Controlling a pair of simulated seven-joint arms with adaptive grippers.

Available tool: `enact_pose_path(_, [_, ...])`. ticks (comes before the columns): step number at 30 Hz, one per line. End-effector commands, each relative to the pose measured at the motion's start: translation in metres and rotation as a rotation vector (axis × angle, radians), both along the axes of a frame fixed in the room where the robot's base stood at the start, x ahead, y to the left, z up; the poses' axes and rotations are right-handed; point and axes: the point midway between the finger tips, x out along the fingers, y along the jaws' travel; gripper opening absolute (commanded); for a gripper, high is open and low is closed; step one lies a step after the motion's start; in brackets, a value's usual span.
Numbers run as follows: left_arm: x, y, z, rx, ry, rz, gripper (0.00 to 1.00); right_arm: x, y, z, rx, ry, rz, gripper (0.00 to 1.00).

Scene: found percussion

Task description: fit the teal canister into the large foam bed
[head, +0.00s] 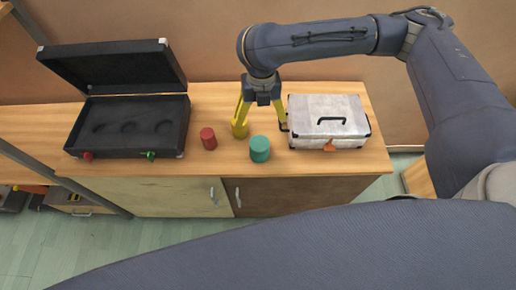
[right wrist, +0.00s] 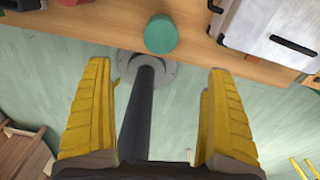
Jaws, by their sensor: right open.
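The teal canister (head: 260,149) stands upright near the front of the wooden counter; its round top also shows at the upper middle of the right wrist view (right wrist: 161,35). My right gripper (head: 262,122) points down behind the canister in the head view, fingers spread, open and empty. In the right wrist view the canister lies beyond the fingertips (right wrist: 159,67), apart from them. The open black case (head: 128,153) at the left holds dark foam with several round recesses (head: 130,127); I cannot tell which is the large bed. My left gripper is out of view.
A red canister (head: 208,139) stands left of the teal one. A yellow canister (head: 239,130) is partly hidden by my right gripper's finger. A closed silver case (head: 328,121) stands close on the right. Bare counter (head: 225,162) lies along the front edge.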

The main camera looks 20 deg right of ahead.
Motion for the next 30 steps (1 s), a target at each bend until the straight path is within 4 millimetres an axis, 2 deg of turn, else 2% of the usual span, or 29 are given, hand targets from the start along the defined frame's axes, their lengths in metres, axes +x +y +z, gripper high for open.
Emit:
enact_pose_path(5, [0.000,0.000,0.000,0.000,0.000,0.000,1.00,-0.005,-0.001,-0.019,-0.011,0.013,0.017,0.89])
enact_pose_path(21, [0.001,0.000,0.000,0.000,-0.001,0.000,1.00,-0.004,-0.001,-0.100,-0.009,0.011,0.013,0.89])
enact_pose_path(30, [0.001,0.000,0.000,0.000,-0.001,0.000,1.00,-0.003,-0.001,-0.122,-0.009,0.008,0.014,0.89])
